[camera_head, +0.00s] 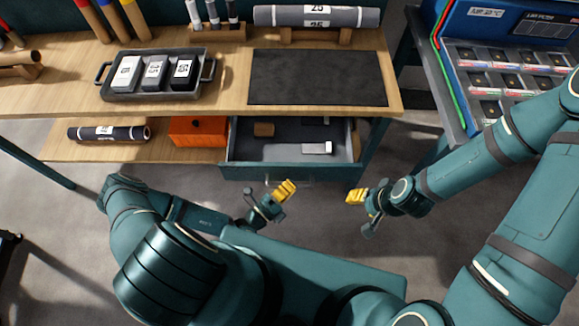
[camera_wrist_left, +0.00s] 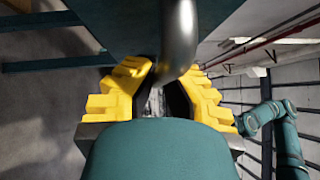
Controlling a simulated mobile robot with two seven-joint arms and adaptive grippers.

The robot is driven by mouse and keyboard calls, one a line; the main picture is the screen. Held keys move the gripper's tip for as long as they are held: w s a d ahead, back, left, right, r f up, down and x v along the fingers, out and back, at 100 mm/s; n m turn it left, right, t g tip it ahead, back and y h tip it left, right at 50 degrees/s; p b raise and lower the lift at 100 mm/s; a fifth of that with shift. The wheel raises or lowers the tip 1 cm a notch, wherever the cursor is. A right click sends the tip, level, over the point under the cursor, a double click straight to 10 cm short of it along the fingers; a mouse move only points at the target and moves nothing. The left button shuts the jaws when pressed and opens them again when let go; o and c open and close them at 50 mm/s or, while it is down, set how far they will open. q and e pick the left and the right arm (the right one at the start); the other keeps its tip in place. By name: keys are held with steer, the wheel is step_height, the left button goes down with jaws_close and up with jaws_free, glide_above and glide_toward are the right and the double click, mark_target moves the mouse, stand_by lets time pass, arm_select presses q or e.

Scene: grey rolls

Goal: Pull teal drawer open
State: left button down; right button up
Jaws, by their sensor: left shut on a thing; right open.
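The teal drawer (camera_head: 240,172) under the wooden bench is pulled out, with its grey inside showing. In the left wrist view the metal handle (camera_wrist_left: 178,45) runs down between the yellow fingers (camera_wrist_left: 160,88), below the teal drawer front (camera_wrist_left: 120,22). The exact contact is partly hidden. My right gripper (camera_head: 356,195) is open and empty, to the right of the left one, clear of the drawer.
The bench top (camera_head: 225,90) carries a grey tray (camera_head: 150,92) with several boxes, a dark mat (camera_head: 317,78) and a grey roll (camera_head: 315,17). An orange box (camera_head: 197,131) and a dark roll (camera_head: 95,133) lie on the lower shelf. A blue machine (camera_head: 510,25) stands at right.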

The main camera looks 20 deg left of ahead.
arm_select(q)
steer(key=shift+s+d+r, duration=0.1)
steer(key=shift+s+d, duration=0.15)
steer(key=shift+s, duration=0.4)
steer(key=shift+s+d+r, duration=0.1)
steer(key=shift+s+d, duration=0.15)
steer(key=shift+s, duration=0.35)
steer(key=c, duration=1)
jaws_free()
steer(key=shift+f, duration=0.1)
steer(key=shift+s+a, duration=0.15)
steer(key=v, duration=1.1)
steer(key=shift+s, duration=0.25)
